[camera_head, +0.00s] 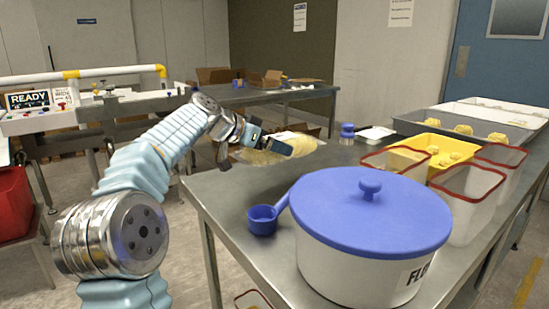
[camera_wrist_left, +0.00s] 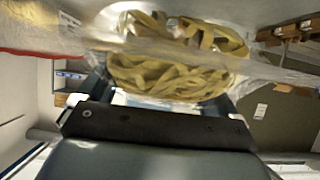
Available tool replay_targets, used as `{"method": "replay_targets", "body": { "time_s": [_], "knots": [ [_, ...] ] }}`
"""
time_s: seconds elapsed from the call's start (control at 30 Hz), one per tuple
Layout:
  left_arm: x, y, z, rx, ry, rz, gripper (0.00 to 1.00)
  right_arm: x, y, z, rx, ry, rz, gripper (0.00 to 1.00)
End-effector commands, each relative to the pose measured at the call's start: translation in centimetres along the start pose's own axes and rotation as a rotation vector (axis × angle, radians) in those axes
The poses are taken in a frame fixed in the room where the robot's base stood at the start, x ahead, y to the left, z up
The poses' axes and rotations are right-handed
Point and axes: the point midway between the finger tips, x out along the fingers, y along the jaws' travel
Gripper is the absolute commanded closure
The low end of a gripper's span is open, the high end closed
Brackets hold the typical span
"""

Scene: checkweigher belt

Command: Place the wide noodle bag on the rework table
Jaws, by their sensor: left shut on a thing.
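The wide noodle bag (camera_head: 255,157) is a clear bag of flat yellow noodles. My left gripper (camera_head: 280,146) is shut on it, at the far left edge of the near metal table. The bag also fills the upper middle of the left wrist view (camera_wrist_left: 175,62), where coiled noodles show through shiny film between the jaws. I cannot tell whether the bag touches the tabletop. No label shows which table is the rework table; the near metal table (camera_head: 228,198) is closest to the bag. My right gripper is not in view.
On the near table stand a large white pot (camera_head: 345,255) with a blue lid (camera_head: 365,215), a blue scoop (camera_head: 263,220), clear red-rimmed bins (camera_head: 468,205) and a yellow tray (camera_head: 425,142). A back table (camera_head: 240,97) holds open cartons. The near table's left part is mostly clear.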

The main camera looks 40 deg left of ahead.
Motion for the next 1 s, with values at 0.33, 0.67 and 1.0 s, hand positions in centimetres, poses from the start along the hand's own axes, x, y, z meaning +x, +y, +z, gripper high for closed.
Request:
{"method": "replay_targets", "body": {
  "time_s": [0.33,0.67,1.0],
  "knots": [
    [3.0,-1.2,2.3,-0.002,0.000,-0.001,0.60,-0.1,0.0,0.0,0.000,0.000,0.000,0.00],
    [3.8,-1.1,3.8,0.003,0.003,-0.003,0.60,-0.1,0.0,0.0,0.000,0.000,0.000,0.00],
    [4.0,-1.2,4.2,0.001,0.000,-0.001,0.00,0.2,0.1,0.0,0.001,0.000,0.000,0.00]
  ]
}}
